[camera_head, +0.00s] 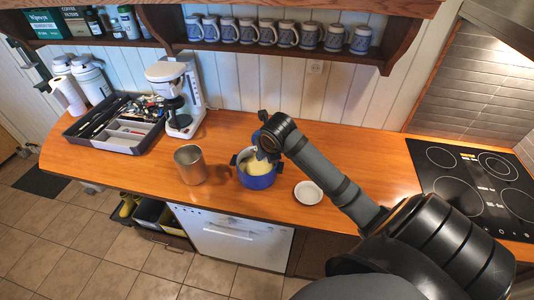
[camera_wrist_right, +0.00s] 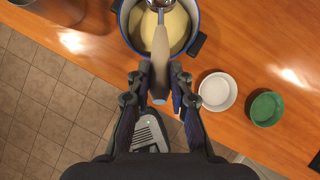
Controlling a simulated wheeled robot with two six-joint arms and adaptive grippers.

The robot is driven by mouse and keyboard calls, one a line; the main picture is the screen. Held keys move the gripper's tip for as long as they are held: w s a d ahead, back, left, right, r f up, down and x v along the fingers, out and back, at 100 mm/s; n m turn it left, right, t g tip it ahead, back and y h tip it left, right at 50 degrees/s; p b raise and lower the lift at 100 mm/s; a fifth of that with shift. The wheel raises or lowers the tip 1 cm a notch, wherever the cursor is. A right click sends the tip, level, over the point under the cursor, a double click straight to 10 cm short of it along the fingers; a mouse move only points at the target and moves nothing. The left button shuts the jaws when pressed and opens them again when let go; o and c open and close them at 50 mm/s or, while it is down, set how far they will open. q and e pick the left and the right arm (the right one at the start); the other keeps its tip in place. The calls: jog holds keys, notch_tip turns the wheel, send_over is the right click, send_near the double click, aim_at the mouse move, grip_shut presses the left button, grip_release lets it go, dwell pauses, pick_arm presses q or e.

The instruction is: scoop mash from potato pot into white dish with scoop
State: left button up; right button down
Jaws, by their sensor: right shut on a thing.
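The blue potato pot (camera_head: 257,182) stands on the wooden counter with pale yellow mash (camera_head: 257,165) in it. It also shows at the top of the right wrist view (camera_wrist_right: 125,22). My left gripper is not in view.
A metal canister (camera_head: 190,164) stands left of the pot. A utensil tray (camera_head: 130,133) and a white coffee maker (camera_head: 185,95) are farther left. A green bowl (camera_wrist_right: 266,108) sits beside the dish. A stovetop (camera_head: 475,185) is at the right.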

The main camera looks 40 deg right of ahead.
jog(key=shift+w+d+r+g+y+p, duration=0.1)
jog(key=shift+w+r+g+y+p, duration=0.3)
jog(key=shift+w+r+g+p, duration=0.5)
jog(key=f+b, duration=0.2)
jog(key=f, duration=0.3)
jog(key=shift+s+f+b, duration=0.25)
jog(key=shift+s+b, duration=0.05)
jog(key=shift+b, duration=0.1)
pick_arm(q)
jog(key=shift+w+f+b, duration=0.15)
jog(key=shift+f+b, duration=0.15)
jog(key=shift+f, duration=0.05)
pick_arm(e)
jog(key=shift+f, duration=0.85)
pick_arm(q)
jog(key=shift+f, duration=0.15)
pick_arm(e)
jog(key=shift+f, duration=0.25)
pick_arm(q)
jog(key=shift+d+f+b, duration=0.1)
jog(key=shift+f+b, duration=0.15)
jog(key=shift+b, duration=0.1)
pick_arm(e)
jog(key=shift+f, duration=0.6)
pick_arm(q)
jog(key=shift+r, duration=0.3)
pick_arm(e)
jog(key=shift+f, duration=0.1)
